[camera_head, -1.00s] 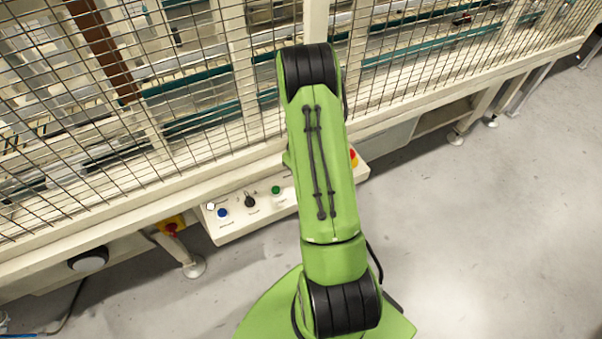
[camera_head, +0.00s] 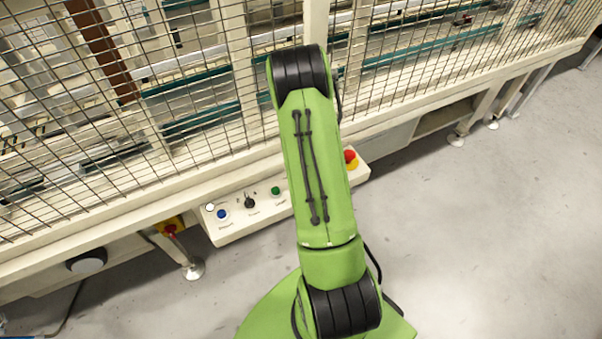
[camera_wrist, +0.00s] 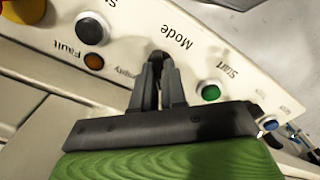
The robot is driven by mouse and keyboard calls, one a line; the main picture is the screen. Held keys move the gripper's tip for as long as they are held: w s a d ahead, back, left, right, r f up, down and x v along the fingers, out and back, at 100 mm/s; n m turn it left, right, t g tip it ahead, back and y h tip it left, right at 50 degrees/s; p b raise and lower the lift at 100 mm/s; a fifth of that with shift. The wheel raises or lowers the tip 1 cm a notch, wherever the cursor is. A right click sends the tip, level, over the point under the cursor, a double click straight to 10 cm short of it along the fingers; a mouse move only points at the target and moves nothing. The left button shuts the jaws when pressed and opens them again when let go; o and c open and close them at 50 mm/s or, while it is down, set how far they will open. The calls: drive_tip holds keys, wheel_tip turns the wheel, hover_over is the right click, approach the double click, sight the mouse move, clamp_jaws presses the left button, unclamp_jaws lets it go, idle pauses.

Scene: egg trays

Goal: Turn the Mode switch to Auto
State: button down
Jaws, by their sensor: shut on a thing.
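The Mode switch (camera_wrist: 160,57) is a small dark knob below the upside-down "Mode" label in the wrist view. My gripper (camera_wrist: 158,72) is shut on it, its two dark fingers closed about the knob. The fingers cover most of the knob, so I cannot tell which position it points to. In the head view my green arm hides both the Mode switch and my gripper.
A mesh fence (camera_head: 190,110) stands behind.

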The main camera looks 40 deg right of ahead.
drive_tip(key=c, duration=1.2)
unclamp_jaws()
wheel_tip(320, 180, up, 16)
drive_tip(key=p, duration=0.4)
drive_tip(key=shift+f, duration=0.1)
